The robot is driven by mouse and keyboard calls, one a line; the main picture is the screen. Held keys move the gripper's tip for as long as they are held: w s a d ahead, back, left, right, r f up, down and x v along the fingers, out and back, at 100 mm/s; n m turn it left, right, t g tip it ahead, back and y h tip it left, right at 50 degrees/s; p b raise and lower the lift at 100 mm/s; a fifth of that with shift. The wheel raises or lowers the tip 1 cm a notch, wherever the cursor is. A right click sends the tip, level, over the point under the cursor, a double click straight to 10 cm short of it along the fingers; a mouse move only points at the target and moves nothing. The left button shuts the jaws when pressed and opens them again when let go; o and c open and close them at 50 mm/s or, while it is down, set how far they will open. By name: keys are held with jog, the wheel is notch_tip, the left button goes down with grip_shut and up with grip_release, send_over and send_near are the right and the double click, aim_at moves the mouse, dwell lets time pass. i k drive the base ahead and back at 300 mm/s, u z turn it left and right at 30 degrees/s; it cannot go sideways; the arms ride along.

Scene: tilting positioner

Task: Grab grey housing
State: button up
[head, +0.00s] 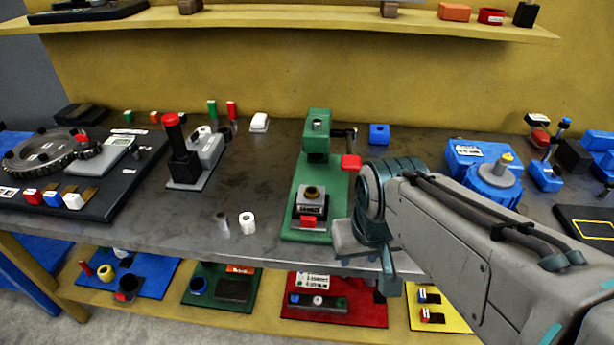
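A small grey block with a brass-coloured ring on top, which looks like the grey housing (313,204), sits on the base of a green press (319,150). My gripper (387,282) is at the bench's front edge, to the right of and nearer than the press. My arm comes in from the lower right and hides part of the bench. The fingers are seen from behind and partly hidden, so I cannot tell whether they are open or hold anything.
A grey cylinder (221,223) and a white ring (247,223) stand left of the press. A black and grey device with a red knob (172,119) is further left. A blue motor-like unit (485,180) stands behind my arm. A lower shelf holds coloured mats.

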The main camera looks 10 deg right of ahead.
aim_at(304, 206)
jog(key=z, duration=1.15)
jog(key=k, duration=0.25)
jog(key=u, duration=1.6)
jog(key=k, duration=1.1)
jog(key=u, duration=1.05)
jog(key=i, duration=1.6)
jog(key=z, duration=1.4)
jog(key=i, duration=0.65)
jog(key=z, duration=0.7)
